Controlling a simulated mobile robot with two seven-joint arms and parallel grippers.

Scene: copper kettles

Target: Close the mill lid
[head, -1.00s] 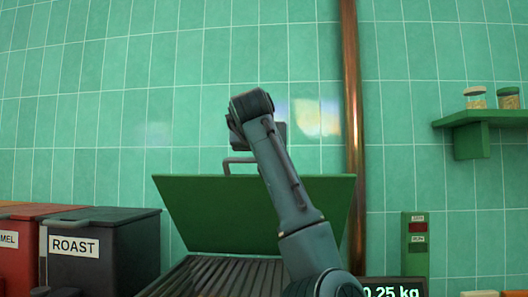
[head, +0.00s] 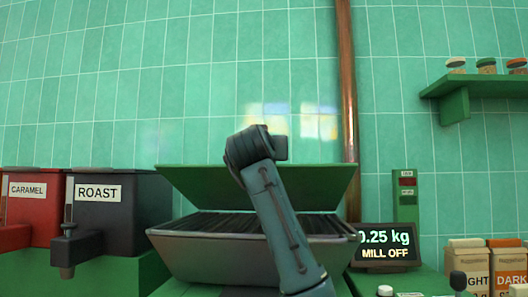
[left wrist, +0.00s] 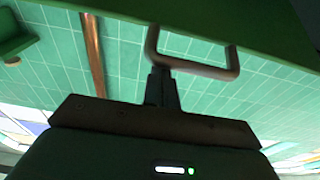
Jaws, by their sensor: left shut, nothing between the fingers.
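In the head view, my arm stands in front of the mill, hiding the fingers and handle. My right gripper is not in view.
Red CARAMEL bin (head: 32,205) and dark ROAST bin (head: 110,215) stand left of the mill. A display (head: 383,246) reading "0.25 kg, MILL OFF" stands right. A copper pipe (head: 347,100) runs up the wall behind. A green shelf (head: 470,88) with jars is upper right.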

